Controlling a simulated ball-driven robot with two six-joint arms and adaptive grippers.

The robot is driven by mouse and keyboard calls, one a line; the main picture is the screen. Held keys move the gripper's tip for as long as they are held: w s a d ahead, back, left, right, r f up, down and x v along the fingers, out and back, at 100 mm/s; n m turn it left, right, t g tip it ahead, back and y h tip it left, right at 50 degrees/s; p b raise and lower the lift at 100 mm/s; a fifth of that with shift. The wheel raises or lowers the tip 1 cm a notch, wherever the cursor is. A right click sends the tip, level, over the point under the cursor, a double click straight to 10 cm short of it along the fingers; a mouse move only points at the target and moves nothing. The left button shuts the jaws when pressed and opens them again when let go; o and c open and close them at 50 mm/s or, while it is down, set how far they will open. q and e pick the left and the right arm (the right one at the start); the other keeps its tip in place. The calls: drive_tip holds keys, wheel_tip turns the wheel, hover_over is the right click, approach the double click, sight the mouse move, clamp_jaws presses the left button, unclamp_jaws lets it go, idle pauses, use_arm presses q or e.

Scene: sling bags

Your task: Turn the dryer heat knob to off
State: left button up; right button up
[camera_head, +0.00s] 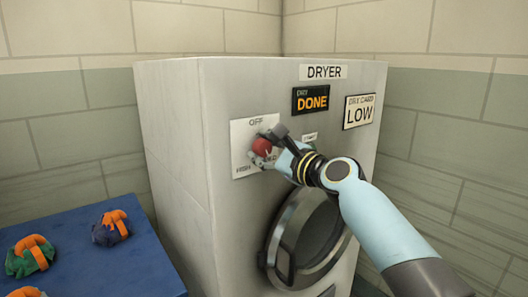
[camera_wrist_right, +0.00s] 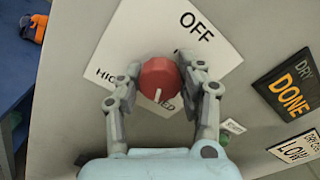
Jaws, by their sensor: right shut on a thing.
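The red heat knob (camera_head: 262,147) is on a white label plate (camera_head: 240,133) on the dryer's front, with OFF printed above it. It also shows in the wrist view (camera_wrist_right: 160,76). Its white pointer line points down in that view, away from OFF, toward the partly hidden lower lettering. My right gripper (camera_head: 272,143) is at the knob, and in the wrist view its two fingers (camera_wrist_right: 161,72) close on the knob's opposite sides. HIGH is at the plate's lower left; the lettering at lower right is partly covered. My left gripper is out of view.
The dryer (camera_head: 176,150) has a round door (camera_head: 308,235) below the knob. A START label (camera_head: 310,137), a DRY DONE display (camera_head: 311,98) and a DRY CARD LOW sign (camera_head: 359,111) are to the right. A blue table (camera_head: 90,265) with several bags stands at left.

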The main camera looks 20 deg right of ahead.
drive_tip(key=n, duration=0.2)
drive_tip(key=n+b, duration=0.1)
drive_tip(key=shift+f+n, duration=0.2)
drive_tip(key=shift+n, duration=0.2)
drive_tip(key=n+b, duration=0.1)
drive_tip(key=n, duration=0.2)
drive_tip(key=shift+n+b, duration=0.3)
drive_tip(key=shift+b, duration=0.05)
drive_tip(key=n+b, duration=0.1)
drive_tip(key=n, duration=0.2)
drive_tip(key=shift+f+n+b, duration=0.1)
drive_tip(key=shift+n+b, duration=0.25)
drive_tip(key=shift+n, duration=0.05)
drive_tip(key=n+b, duration=0.2)
drive_tip(key=n, duration=0.2)
drive_tip(key=n+b, duration=0.2)
drive_tip(key=n, duration=0.2)
drive_tip(key=shift+f, duration=0.1)
drive_tip(key=n+b, duration=0.2)
drive_tip(key=n, duration=0.2)
drive_tip(key=shift+n+b, duration=0.3)
drive_tip(key=shift+b, duration=0.1)
drive_tip(key=n+b, duration=0.2)
drive_tip(key=n, duration=0.1)
drive_tip(key=shift+n, duration=0.3)
drive_tip(key=shift+n+b, duration=0.7)
drive_tip(key=shift+n, duration=1)
